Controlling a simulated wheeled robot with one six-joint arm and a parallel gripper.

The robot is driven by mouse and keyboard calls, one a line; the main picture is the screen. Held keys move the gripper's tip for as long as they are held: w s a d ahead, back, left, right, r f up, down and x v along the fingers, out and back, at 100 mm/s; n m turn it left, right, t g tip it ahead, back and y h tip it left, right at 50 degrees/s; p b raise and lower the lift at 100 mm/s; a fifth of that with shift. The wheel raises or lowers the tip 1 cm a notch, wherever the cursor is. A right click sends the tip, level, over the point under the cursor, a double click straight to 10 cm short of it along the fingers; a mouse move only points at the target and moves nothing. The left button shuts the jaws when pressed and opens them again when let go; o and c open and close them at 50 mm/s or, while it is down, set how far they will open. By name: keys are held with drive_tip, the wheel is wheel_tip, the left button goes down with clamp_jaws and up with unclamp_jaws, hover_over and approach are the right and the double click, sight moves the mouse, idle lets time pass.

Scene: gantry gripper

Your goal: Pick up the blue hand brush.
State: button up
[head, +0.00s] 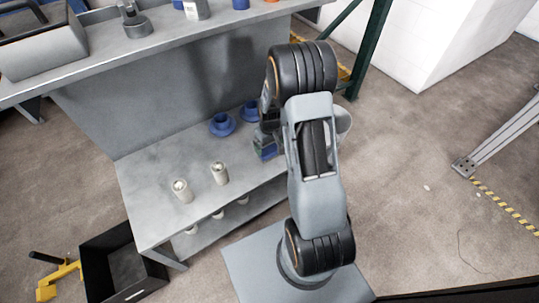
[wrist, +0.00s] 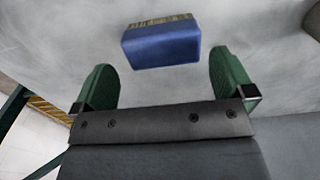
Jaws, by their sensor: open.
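The blue hand brush (wrist: 161,46) shows in the wrist view as a blue block with tan bristles along its far edge. It lies on a grey surface just ahead of my gripper (wrist: 163,72). The two green fingers are spread wide, one to the left of the brush and one to the right, with gaps on both sides. Nothing is held. In the head view a blue patch (head: 267,151) beside my arm on the lower shelf of the bench appears to be the brush; my arm hides much around it.
Two blue flanged parts (head: 222,124) stand behind on the same shelf. Two pale cylinders (head: 219,173) stand to the left. A light bucket (head: 343,122) is partly hidden behind my arm. The upper shelf (head: 150,48) overhangs the back. A black crate (head: 122,268) is on the floor.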

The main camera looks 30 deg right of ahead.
sight(269, 150)
drive_tip(key=shift+w+a+f+b, duration=0.1)
drive_tip(key=shift+f+b, duration=0.5)
drive_tip(key=shift+f, duration=0.9)
drive_tip(key=shift+w+a+f+b, duration=0.1)
drive_tip(key=shift+f+b, duration=0.45)
drive_tip(key=shift+f, duration=0.9)
drive_tip(key=c, duration=0.7)
